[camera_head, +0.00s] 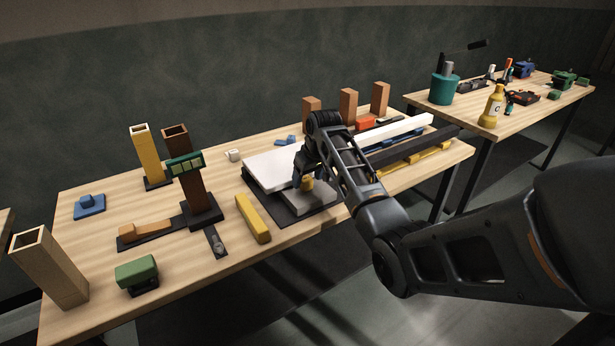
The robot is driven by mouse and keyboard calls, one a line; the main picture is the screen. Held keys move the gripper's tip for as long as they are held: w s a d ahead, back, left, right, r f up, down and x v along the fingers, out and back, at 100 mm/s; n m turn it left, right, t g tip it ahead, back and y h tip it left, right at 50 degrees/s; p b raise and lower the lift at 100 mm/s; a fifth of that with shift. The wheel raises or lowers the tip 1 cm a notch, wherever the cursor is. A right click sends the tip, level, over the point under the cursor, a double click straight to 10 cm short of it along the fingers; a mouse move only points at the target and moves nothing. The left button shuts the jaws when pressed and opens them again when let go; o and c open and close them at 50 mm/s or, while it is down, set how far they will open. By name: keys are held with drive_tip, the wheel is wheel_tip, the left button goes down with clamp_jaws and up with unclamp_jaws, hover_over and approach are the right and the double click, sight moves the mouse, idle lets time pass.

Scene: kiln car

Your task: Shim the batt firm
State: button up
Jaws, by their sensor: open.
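A thick white slab (262,168), which looks like the batt, lies on a dark flat base (267,208) in the middle of the near table. A smaller grey block (318,198) sits at the slab's front right, with a yellow knob (307,184) on top. My gripper (306,178) points down at the knob, its open fingers close by it. The arm hides part of the slab, and I cannot tell whether the fingers touch the knob. No shim can be made out for certain.
A yellow bar (253,218) lies left of the dark base. A brown post with a green display (186,164) and a yellow tube (147,153) stand further left. Brick-coloured posts (348,106) stand behind. Long white and black bars (402,138) lie right.

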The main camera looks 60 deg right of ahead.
drive_tip(key=shift+p+v, duration=0.5)
drive_tip(key=shift+v, duration=2.85)
drive_tip(key=b+v, duration=0.1)
drive_tip(key=v, duration=0.7)
drive_tip(key=shift+a+f, duration=0.1)
drive_tip(key=shift+f, duration=0.05)
